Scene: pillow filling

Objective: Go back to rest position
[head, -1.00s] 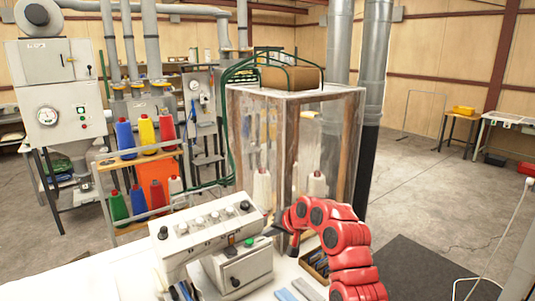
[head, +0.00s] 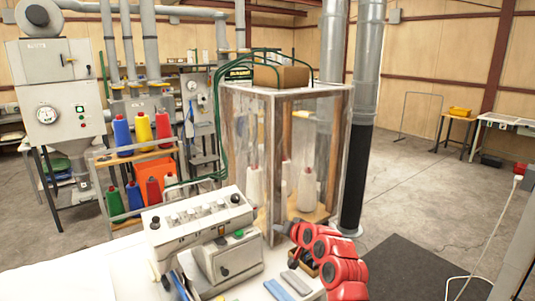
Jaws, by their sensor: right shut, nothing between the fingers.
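My right arm is red and comes in from the lower right in the head view. Its gripper (head: 279,229) is small and dark, shut and empty, at the arm's far end. It is just right of the white control box and in front of the clear-walled cabinet (head: 313,165). I cannot tell whether it touches either one. The control box (head: 226,258) has a green button on top and stands on the white table. My left gripper is not in view.
The white table (head: 110,277) carries a knobbed panel (head: 199,225) and blue and grey bars (head: 279,289). A rack with coloured thread cones (head: 122,136) stands behind left. A dark mat (head: 413,268) lies on open floor at right.

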